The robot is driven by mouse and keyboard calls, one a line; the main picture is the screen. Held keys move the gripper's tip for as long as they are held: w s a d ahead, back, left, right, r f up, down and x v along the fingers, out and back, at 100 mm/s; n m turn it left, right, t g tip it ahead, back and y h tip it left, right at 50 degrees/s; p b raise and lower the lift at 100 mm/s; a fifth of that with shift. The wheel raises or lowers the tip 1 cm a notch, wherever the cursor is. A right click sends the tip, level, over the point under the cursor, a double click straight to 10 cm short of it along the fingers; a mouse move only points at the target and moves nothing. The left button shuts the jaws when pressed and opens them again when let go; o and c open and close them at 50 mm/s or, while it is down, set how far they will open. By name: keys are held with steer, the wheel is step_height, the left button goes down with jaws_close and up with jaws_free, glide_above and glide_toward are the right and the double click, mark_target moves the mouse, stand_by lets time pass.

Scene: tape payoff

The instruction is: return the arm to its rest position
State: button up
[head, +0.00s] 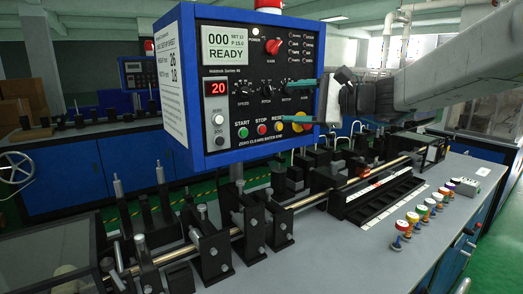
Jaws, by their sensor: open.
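My gripper (258,102) is at the upper middle of the head view, in front of the right part of a blue control panel (196,157). Its two teal fingers are spread apart, one above the other, and point left with nothing between them. The lower finger passes near the RESET button and overlaps the panel's bottom right corner. I cannot tell whether either finger touches the panel. My grey arm reaches in from the right edge to the gripper. The panel's screen (225,46) reads "000 READY" and a red display (218,87) reads "20".
Below the panel, a grey bench (330,258) carries a machine with a long shaft (310,200), upright black blocks and a black slotted tray (378,200). Several colored-top pieces (411,217) stand in a row at right. A red knob (273,46) protrudes from the panel. Green floor lies at far right.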

steer(key=s+d+f+n+g+h, duration=0.2)
steer(key=s+f+n+g+h, duration=0.15)
steer(key=s+f, duration=0.5)
steer(key=s+d+f+n+g+h, duration=0.2)
steer(key=s+f+n+g+h, duration=0.3)
steer(key=s, duration=0.6)
steer(key=s+d+f+n+t+h, duration=0.1)
steer(key=s+d+f+h, duration=0.2)
steer(key=s+d, duration=0.3)
steer(key=s+d+f+n+t+h, duration=0.1)
steer(key=s+d+f+h, duration=0.2)
steer(key=s, duration=0.7)
steer(key=d+f, duration=0.2)
steer(key=d, duration=0.2)
steer(key=shift+s+d+n, duration=0.25)
steer(key=shift+d+n, duration=0.05)
steer(key=shift+n, duration=0.05)
steer(key=shift+f+h, duration=0.1)
steer(key=shift+h, duration=0.15)
steer(key=shift+c, duration=0.3)
